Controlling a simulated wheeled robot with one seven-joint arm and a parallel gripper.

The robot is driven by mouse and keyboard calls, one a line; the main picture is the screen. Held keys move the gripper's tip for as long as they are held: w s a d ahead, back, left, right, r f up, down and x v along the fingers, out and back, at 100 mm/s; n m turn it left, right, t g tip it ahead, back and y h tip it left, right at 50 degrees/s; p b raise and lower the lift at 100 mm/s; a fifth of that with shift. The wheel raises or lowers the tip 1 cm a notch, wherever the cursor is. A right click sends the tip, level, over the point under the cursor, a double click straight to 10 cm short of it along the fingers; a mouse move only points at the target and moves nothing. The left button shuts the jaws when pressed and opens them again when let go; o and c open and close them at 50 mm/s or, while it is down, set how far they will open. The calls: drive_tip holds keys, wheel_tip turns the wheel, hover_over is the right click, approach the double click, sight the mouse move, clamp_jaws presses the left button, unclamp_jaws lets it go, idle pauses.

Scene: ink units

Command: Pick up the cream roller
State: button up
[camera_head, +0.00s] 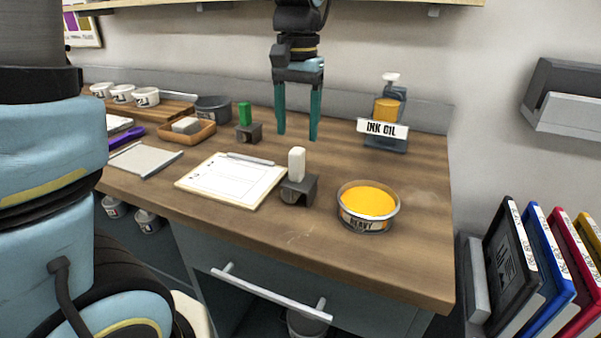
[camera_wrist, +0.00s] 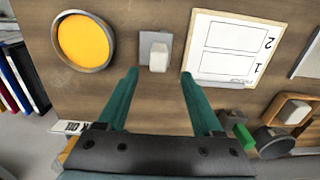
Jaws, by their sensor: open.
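The cream roller (camera_head: 296,164) stands upright on a dark grey stand (camera_head: 300,190), near the middle of the wooden desk. In the wrist view the roller (camera_wrist: 160,55) shows from above, ahead of and between my finger lines. My gripper (camera_head: 298,137) points down with its teal fingers apart and nothing between them. It hangs above the desk, behind the roller in the head view. The fingers also show in the wrist view (camera_wrist: 160,74). They do not touch the roller.
A tin of yellow ink (camera_head: 368,203) stands right of the roller, and a clipboard (camera_head: 232,181) lies left. A green roller (camera_head: 244,115) on its own stand is behind left. An ink oil bottle (camera_head: 384,132) stands behind right.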

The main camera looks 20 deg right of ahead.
sight(297, 150)
drive_tip(key=shift+s+a+f+p, duration=0.15)
drive_tip(key=shift+f+p, duration=0.2)
drive_tip(key=shift+f, duration=1.1)
drive_tip(key=shift+s+f+p, duration=0.1)
drive_tip(key=shift+f+p, duration=0.25)
drive_tip(key=shift+f, duration=1.05)
clamp_jaws()
